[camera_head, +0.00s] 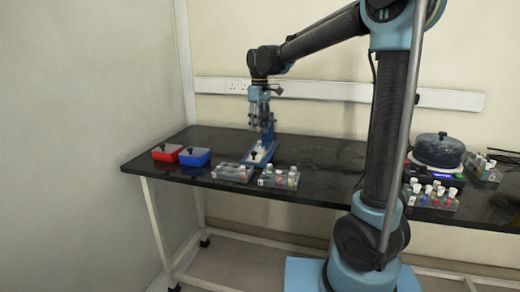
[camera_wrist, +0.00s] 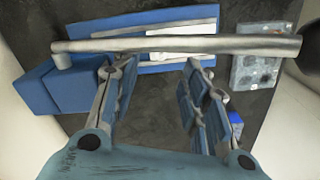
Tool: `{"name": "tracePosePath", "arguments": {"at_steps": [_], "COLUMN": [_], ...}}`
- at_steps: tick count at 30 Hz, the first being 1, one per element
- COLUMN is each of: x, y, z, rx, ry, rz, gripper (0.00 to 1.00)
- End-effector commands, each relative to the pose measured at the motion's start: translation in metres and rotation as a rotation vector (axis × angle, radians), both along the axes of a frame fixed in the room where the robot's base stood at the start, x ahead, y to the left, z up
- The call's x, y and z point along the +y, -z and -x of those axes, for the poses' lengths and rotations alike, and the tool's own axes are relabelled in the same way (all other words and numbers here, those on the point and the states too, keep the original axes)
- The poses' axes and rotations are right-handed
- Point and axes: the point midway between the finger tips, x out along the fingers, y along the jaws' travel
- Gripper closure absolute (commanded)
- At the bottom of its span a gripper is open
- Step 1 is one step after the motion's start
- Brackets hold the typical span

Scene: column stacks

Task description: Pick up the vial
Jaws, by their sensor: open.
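My gripper (camera_head: 262,126) hangs pointing down over the black table, close to a blue stand (camera_head: 268,148). In the wrist view my gripper (camera_wrist: 157,72) is open, with its two blue-padded fingers apart and nothing seen between them. Several small vials with white and coloured caps (camera_head: 280,177) stand in a clear rack at the table's front edge, in front of the blue stand. Several more capped vials (camera_head: 430,193) stand in a rack on the right. I cannot tell which vial is meant. In the wrist view a pale grey rod crosses in front of the stand's blue base (camera_wrist: 205,12).
A red box (camera_head: 167,153) and a blue box (camera_head: 194,157) stand on the left of the table (camera_head: 330,180). A clear tray (camera_head: 232,173) lies beside the vial rack. A round dark-lidded device (camera_head: 438,152) stands at the right. The table's middle is clear.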

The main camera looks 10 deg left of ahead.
Motion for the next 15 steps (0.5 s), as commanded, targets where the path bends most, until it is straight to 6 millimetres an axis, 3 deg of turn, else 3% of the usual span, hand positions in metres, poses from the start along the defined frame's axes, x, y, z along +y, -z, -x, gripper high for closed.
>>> {"name": "tracePosePath", "arguments": {"at_steps": [11,15], "x": [0.0,0.0], "y": [0.027,0.047], "z": [0.0,0.0], "rx": [0.0,0.0], "ry": [0.0,0.0], "rz": [0.0,0.0], "gripper": [0.59,0.59]}}
